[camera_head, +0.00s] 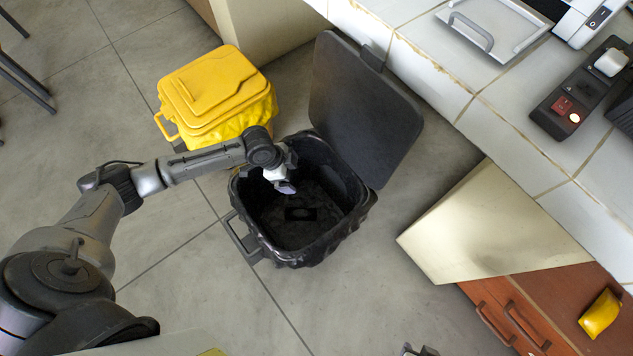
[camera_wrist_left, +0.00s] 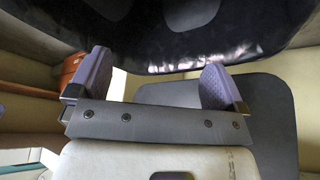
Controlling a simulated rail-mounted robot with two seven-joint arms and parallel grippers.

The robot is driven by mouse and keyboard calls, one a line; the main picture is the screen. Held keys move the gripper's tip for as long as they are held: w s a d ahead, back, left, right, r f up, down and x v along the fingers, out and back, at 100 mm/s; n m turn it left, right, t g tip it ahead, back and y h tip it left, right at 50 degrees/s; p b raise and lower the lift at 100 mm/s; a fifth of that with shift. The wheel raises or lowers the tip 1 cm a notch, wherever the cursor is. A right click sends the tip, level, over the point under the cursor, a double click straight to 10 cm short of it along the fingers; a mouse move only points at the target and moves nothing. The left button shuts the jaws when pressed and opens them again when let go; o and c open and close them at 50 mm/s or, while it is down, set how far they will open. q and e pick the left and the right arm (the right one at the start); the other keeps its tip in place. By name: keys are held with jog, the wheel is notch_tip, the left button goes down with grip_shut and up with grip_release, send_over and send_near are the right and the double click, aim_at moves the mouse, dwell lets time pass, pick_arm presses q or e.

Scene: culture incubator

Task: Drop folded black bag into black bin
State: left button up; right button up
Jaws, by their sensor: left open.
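The black bin (camera_head: 357,210) stands open on the floor in the middle of the head view, lined with a black bag, its lid (camera_head: 360,105) tipped back. A small flat black rectangle (camera_head: 300,214), probably the folded black bag, lies on the bin's floor. My left gripper (camera_head: 286,187) is over the bin's mouth, above and apart from that rectangle. In the left wrist view, its two purple-padded fingers (camera_wrist_left: 157,82) are wide apart with nothing between them. A small gripper part, probably my right gripper (camera_head: 420,350), shows at the bottom edge, mostly cut off.
A yellow lidded bin (camera_head: 215,95) stands just behind and left of the black bin. A tiled counter (camera_head: 480,75) runs along the right, with a red-brown drawer cabinet (camera_head: 530,310) below it. A yellow object (camera_head: 600,314) is at lower right.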

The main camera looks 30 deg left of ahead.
pick_arm(q)
jog(key=p+v, duration=0.6)
jog(key=v, duration=0.6)
jog(key=shift+r, duration=0.35)
jog(key=shift+s, duration=0.1)
